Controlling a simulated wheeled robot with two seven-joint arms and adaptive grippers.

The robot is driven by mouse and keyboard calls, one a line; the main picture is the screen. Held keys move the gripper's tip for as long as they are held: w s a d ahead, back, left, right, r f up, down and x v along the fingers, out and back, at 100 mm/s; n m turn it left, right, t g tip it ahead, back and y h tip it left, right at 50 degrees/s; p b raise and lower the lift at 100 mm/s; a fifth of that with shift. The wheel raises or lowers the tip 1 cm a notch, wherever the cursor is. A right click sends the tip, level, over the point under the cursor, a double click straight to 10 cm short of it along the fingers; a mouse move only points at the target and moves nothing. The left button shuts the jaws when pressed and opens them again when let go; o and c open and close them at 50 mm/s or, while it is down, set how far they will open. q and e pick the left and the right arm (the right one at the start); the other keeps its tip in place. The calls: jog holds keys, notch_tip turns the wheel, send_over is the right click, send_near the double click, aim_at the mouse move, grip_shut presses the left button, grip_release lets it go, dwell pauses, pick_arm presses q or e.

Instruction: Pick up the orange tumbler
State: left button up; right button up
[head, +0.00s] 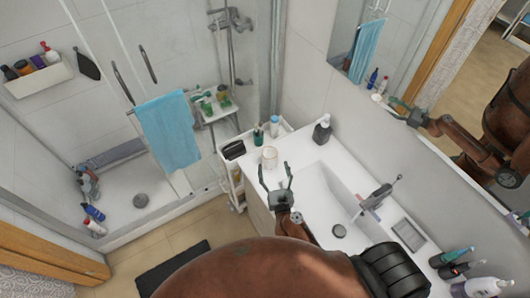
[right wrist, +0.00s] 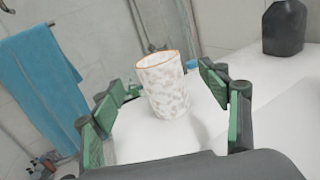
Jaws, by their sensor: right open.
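The tumbler (head: 269,157) is a whitish cup with a grey mottled pattern and an orange rim. It stands upright on the white counter's far end; it also shows in the right wrist view (right wrist: 161,88). My right gripper (head: 275,169) is open and empty, its fingers pointing at the tumbler from the near side. In the right wrist view the tumbler appears between the two green-padded fingers (right wrist: 158,108), beyond their tips, with no visible contact. My left gripper is not in view.
A dark pump bottle (head: 322,130) stands right of the tumbler. A black case (head: 233,150), a green bottle (head: 258,136) and a blue-capped bottle (head: 274,126) are close behind and left. The basin with its faucet (head: 377,196) lies right; a mirror wall bounds the counter.

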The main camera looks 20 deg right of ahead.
aim_at(271, 161)
jog(key=shift+x, duration=0.9)
jog(key=x, duration=0.5)
jog(key=shift+w+a+f+p, duration=0.15)
jog(key=shift+f+p, duration=0.1)
jog(key=shift+p, duration=0.05)
jog(key=shift+w, duration=0.25)
jog(key=c, duration=0.3)
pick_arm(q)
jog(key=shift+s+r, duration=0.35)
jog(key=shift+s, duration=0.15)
pick_arm(e)
jog(key=c, duration=1)
jog(key=shift+o, duration=0.2)
